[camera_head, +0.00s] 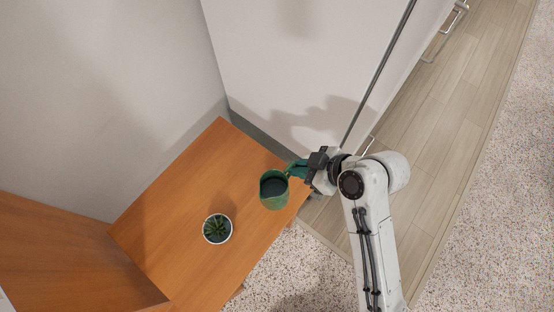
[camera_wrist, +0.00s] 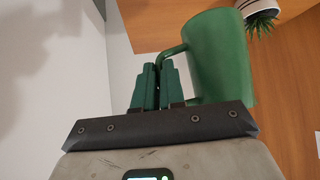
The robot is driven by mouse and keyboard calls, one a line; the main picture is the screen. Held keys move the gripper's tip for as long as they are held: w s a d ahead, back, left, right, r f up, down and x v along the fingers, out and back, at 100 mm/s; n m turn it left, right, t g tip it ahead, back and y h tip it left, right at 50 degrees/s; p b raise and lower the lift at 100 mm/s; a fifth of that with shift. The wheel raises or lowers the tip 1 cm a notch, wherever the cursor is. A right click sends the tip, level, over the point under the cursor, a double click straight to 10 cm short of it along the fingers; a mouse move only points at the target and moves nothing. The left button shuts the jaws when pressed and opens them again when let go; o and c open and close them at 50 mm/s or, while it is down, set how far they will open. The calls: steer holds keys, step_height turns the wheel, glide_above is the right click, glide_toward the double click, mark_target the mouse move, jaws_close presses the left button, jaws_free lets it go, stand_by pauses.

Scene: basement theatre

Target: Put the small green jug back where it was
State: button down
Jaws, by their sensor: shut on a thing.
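The small green jug (camera_head: 273,190) appears upright at the right end of the wooden table (camera_head: 175,190), over the tabletop. I cannot tell whether its base touches the wood. My gripper (camera_head: 296,170) comes in from the right and is shut on the jug's handle. In the wrist view the jug (camera_wrist: 222,58) is to the right of my gripper (camera_wrist: 158,82), whose green fingers close around the handle. The jug's dark inside shows from above in the head view.
A small succulent in a white pot (camera_head: 217,229) stands on the table, left of and nearer than the jug. Walls (camera_head: 115,90) bound the table at the back. A wooden panel (camera_head: 65,260) stands at the lower left. Speckled floor (camera_head: 480,220) lies to the right.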

steer(key=shift+w+a+f+p, duration=0.2)
steer(key=shift+w+a+f, duration=0.75)
steer(key=shift+f, duration=0.75)
steer(key=shift+w+a+f+p, duration=0.25)
steer(key=shift+w+a+f, duration=0.35)
steer(key=shift+w+f, duration=0.9)
steer(key=shift+w+a+f+p, duration=0.2)
steer(key=shift+w+a+f, duration=0.6)
steer(key=shift+f, duration=1.15)
steer(key=shift+f, duration=0.1)
steer(key=c, duration=1.2)
jaws_free()
steer(key=b+v, duration=0.1)
steer(key=v, duration=1.1)
steer(key=s+d+m+g+h, duration=0.1)
steer(key=s+d+m+h, duration=0.1)
steer(key=s+d+m, duration=0.2)
steer(key=s+d+m+g+h, duration=0.1)
steer(key=s+d+m+h, duration=0.2)
steer(key=s+d+m, duration=0.2)
steer(key=s+d+m+g+h, duration=0.1)
steer(key=s+d+m+h, duration=0.2)
steer(key=s+d, duration=0.7)
steer(key=shift+s+f+m, duration=0.2)
steer(key=shift+s+m, duration=0.15)
steer(key=shift+s, duration=0.25)
steer(key=shift+s+f+m, duration=0.2)
steer(key=shift+s+m, duration=0.15)
steer(key=shift+s, duration=0.25)
